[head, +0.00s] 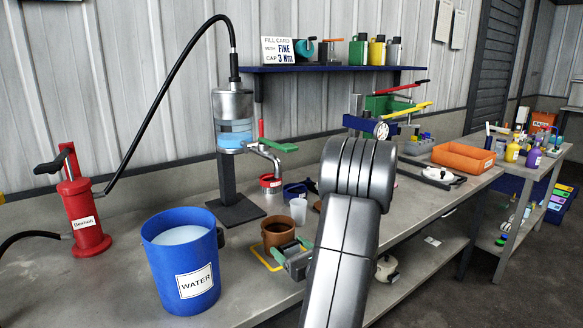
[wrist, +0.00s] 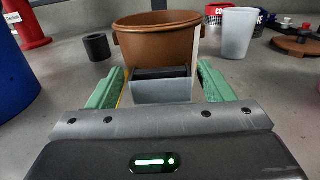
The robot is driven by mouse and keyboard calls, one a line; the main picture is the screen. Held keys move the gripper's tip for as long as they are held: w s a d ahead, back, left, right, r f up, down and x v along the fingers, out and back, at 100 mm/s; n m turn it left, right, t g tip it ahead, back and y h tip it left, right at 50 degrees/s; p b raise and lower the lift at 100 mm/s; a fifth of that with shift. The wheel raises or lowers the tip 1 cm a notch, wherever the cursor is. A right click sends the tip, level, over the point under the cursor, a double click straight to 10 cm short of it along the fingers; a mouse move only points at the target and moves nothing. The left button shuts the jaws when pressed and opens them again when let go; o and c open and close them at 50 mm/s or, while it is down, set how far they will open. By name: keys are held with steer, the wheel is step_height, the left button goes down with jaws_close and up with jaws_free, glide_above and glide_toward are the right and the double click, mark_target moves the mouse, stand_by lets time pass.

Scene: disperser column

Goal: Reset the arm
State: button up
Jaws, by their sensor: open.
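My arm reaches over the workbench (head: 120,295) in the head view. My gripper (head: 296,258) is low over the bench, close in front of a brown pot (head: 278,232). In the wrist view the green fingers of my gripper (wrist: 160,82) are spread apart, with no object held between them. The brown pot (wrist: 157,38) stands upright just beyond the fingertips. Whether the fingers touch it I cannot tell. Part of the bench behind my arm is hidden in the head view.
A blue WATER bucket (head: 182,262) stands left of my gripper. The disperser column (head: 233,150) stands behind, with a translucent cup (head: 298,211) to its right. A red pump (head: 84,215) stands at far left. An orange tray (head: 464,157) lies to the right.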

steer(key=shift+d+r, duration=0.1)
steer(key=shift+r, duration=1)
steer(key=shift+f, duration=0.1)
